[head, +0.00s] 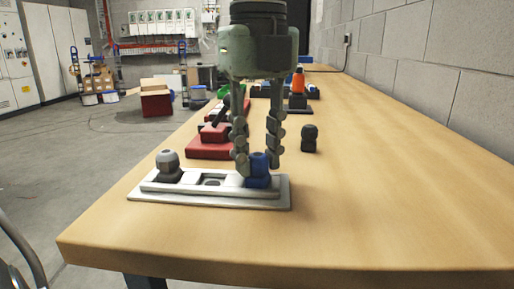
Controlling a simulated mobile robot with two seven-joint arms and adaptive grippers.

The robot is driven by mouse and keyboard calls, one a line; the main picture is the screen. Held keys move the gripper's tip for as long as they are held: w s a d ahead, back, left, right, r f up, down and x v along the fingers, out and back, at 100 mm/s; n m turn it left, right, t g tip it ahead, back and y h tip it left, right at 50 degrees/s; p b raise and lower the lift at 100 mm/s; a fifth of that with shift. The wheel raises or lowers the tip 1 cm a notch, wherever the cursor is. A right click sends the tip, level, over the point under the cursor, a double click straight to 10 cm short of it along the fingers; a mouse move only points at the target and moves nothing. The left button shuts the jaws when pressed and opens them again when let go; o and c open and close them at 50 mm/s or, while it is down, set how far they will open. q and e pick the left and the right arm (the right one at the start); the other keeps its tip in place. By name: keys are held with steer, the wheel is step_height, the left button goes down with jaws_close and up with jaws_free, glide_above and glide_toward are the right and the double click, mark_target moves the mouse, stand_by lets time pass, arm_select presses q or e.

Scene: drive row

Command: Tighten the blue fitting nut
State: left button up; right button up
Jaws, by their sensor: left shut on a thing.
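The blue fitting nut (258,165) sits at the right end of a light grey plate (210,200) near the front of the wooden bench. My left gripper (257,166) points straight down from above, its two chain-like fingers shut on the blue nut from both sides. The fingers partly cover the nut. A grey fitting (168,163) with a dark base stands at the left end of the same plate. An opening shows in the plate between them. My right gripper is not in the head view.
A black fitting (310,138) stands on the wooden bench (400,200) right of the gripper. Red blocks (212,150) lie behind the plate. An orange-topped piece (298,83) stands farther back. A block wall (430,50) borders the right side; the bench's right front is clear.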

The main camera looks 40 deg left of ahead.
mark_target(258, 154)
arm_select(q)
steer(key=m, duration=0.4)
steer(key=shift+r+p, duration=0.1)
steer(key=shift+p, duration=0.3)
steer(key=m+p, duration=0.1)
steer(key=m, duration=0.5)
steer(key=m+p, duration=0.1)
steer(key=m, duration=0.3)
steer(key=m+p, duration=0.1)
steer(key=m, duration=0.2)
steer(key=shift+m, duration=0.4)
steer(key=o, duration=1.7)
steer(key=shift+r+p, duration=2.35)
steer(key=shift+r, duration=1.05)
